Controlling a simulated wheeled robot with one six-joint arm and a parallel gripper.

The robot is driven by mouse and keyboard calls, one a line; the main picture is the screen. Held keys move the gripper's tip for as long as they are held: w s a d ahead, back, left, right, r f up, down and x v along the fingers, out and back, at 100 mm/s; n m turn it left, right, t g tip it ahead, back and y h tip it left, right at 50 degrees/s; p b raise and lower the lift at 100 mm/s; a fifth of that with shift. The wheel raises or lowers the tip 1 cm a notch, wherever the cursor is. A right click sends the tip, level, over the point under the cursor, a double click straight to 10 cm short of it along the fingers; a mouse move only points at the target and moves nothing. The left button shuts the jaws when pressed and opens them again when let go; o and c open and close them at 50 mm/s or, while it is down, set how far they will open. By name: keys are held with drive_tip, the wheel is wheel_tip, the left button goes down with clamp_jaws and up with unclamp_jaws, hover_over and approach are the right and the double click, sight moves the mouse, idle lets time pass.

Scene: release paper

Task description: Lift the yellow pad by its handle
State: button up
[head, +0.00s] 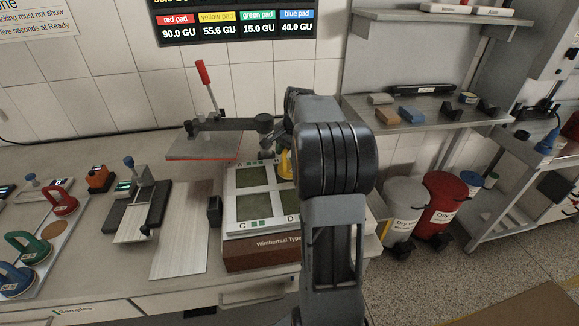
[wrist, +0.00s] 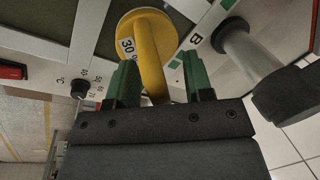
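The yellow pad (head: 285,165) shows only in part in the head view, on the far right of the white tester with dark square plates, mostly behind my arm. In the wrist view the yellow pad (wrist: 152,28) bears a "30" label, and its yellow handle (wrist: 152,72) runs down between my fingers. My gripper (wrist: 161,60) has two green fingers standing apart on either side of the handle. A gap shows at the right finger; at the left finger I cannot tell whether it touches. In the head view the fingers are hidden behind my arm.
The white tester (head: 233,222) sits on a brown base. A grey post (wrist: 245,50) stands close to the right finger in the wrist view. A red-handled press (head: 205,85) stands behind left. Red (head: 62,203), green (head: 28,247) and blue (head: 14,278) pads lie far left.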

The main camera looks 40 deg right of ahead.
clamp_jaws()
idle(1.3)
